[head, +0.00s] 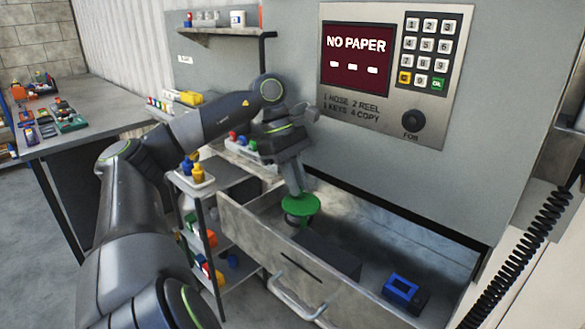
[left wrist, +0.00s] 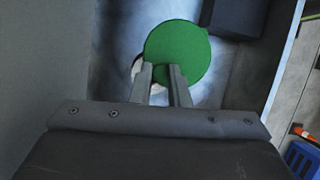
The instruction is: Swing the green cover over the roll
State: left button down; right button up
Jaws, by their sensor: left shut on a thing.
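The green cover (head: 306,207) is a flat round disc inside the open drawer. It also shows in the left wrist view (left wrist: 178,47). My left gripper (head: 299,192) reaches down from above and is shut on the green cover near its edge, with a bit of green between its fingertips in the left wrist view (left wrist: 162,77). A pale rounded edge, likely the roll (left wrist: 138,72), shows beside and under the cover. Most of it is hidden by the cover and the fingers. My right gripper is in neither view.
The open drawer (head: 250,232) has raised walls and a front handle (head: 297,298). A dark block (head: 328,250) lies close to the cover, and a blue device (head: 403,290) is further right. A panel reading "NO PAPER" (head: 356,58) is above. A small shelf cart (head: 200,185) stands left.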

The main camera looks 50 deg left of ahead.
pick_arm(q)
jog(key=shift+w, duration=0.1)
jog(key=shift+m, duration=0.3)
jog(key=c, duration=1.4)
grip_release()
jog(key=shift+r, duration=0.1)
jog(key=v, duration=0.7)
jog(key=shift+r, duration=0.1)
